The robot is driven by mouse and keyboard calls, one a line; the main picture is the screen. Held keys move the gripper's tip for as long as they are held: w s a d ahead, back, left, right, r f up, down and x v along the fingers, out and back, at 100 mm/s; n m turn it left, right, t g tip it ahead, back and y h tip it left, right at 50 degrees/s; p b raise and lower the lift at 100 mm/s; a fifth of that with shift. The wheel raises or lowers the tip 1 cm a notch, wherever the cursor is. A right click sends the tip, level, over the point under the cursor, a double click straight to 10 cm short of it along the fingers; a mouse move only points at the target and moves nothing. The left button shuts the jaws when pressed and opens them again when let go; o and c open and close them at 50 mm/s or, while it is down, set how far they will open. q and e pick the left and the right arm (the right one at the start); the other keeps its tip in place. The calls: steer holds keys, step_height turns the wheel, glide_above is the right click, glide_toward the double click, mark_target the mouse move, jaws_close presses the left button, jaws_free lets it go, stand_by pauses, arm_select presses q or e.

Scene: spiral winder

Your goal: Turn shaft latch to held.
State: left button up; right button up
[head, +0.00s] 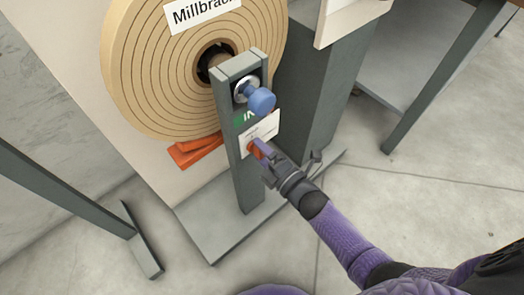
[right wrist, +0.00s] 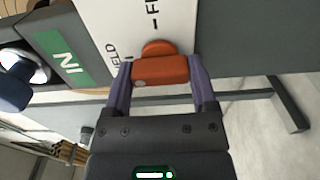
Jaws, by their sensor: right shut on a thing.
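The shaft latch is an orange-red knob (right wrist: 160,70) on a white label plate (right wrist: 125,22), mounted on a grey upright post (head: 239,175). In the head view the latch (head: 255,148) shows only partly past my fingers. My right gripper (head: 263,157) reaches it from the lower right. In the right wrist view the two purple fingers of my right gripper (right wrist: 160,80) are on either side of the latch, shut on it. The plate carries lettering, partly hidden; "HELD" seems to show in part near the left finger. My left gripper is not in view.
A blue knob (head: 262,101) on a silver collar sits above the latch, beside a green "IN" label (right wrist: 68,58). A large tan spiral roll (head: 150,80) stands behind the post. Orange blocks (head: 193,152) lie under the roll. Open floor (head: 400,200) is at the right.

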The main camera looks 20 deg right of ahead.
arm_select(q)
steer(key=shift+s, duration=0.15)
arm_select(e)
steer(key=o, duration=0.9)
steer(key=shift+o, duration=1.3)
arm_select(q)
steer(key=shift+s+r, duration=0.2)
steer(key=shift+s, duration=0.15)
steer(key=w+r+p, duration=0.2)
steer(key=p, duration=0.1)
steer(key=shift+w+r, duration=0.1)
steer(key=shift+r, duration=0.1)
arm_select(e)
steer(key=v, duration=1)
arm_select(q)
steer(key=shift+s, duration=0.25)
